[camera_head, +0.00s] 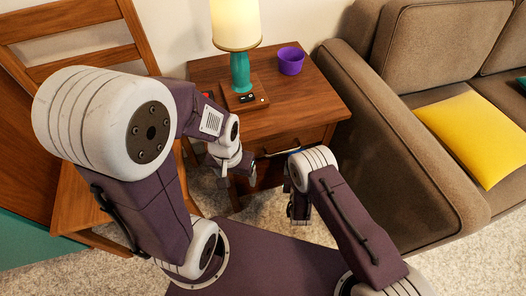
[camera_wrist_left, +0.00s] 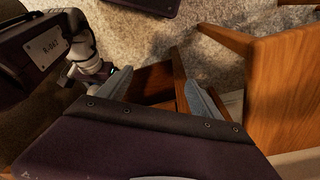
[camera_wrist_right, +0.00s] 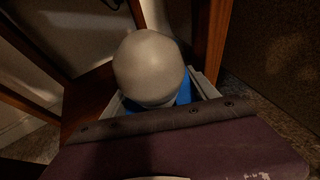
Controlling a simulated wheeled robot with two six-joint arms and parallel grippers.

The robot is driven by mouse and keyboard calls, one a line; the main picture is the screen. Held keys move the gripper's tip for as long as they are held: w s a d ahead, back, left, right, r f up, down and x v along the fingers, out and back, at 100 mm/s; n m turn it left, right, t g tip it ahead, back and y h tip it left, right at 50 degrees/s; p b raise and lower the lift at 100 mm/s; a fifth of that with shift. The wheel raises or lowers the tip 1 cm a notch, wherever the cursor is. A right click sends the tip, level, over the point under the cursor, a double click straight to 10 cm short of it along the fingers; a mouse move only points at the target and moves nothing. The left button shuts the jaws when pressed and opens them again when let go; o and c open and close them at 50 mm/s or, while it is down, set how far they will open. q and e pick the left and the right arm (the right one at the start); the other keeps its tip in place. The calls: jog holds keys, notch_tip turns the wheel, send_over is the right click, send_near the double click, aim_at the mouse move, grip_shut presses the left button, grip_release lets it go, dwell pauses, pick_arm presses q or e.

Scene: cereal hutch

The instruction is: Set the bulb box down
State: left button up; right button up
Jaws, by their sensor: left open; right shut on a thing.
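My right gripper (camera_wrist_right: 165,88) is shut on the bulb box (camera_wrist_right: 184,92), whose blue sides show between the fingers in the right wrist view. A large white round bulb (camera_wrist_right: 148,66) covers most of the box in that view. Brown wood lies behind and below it; whether the box touches it I cannot tell. My left gripper (camera_wrist_left: 156,84) is open and empty, near the nightstand's front left side.
The wooden nightstand (camera_head: 310,108) carries a lit lamp (camera_head: 239,65) with a teal stem on a wooden base (camera_head: 244,98), and a purple cup (camera_head: 291,61). A brown sofa (camera_head: 392,150) with a yellow cushion (camera_head: 480,135) is close on the right. A wooden chair (camera_head: 75,50) stands left.

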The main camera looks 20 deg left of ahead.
jog(key=b, duration=0.9)
send_over(274, 168)
notch_tip(274, 168, down, 7)
jog(key=shift+s+f, duration=0.1)
jog(key=shift+s, duration=0.05)
jog(key=shift+a, duration=0.15)
notch_tip(274, 168, down, 4)
jog(key=b, duration=0.4)
jog(key=shift+r, duration=0.2)
jog(key=shift+f, duration=0.2)
jog(key=o, duration=1.5)
jog(key=shift+c, duration=0.2)
jog(key=shift+r, duration=0.15)
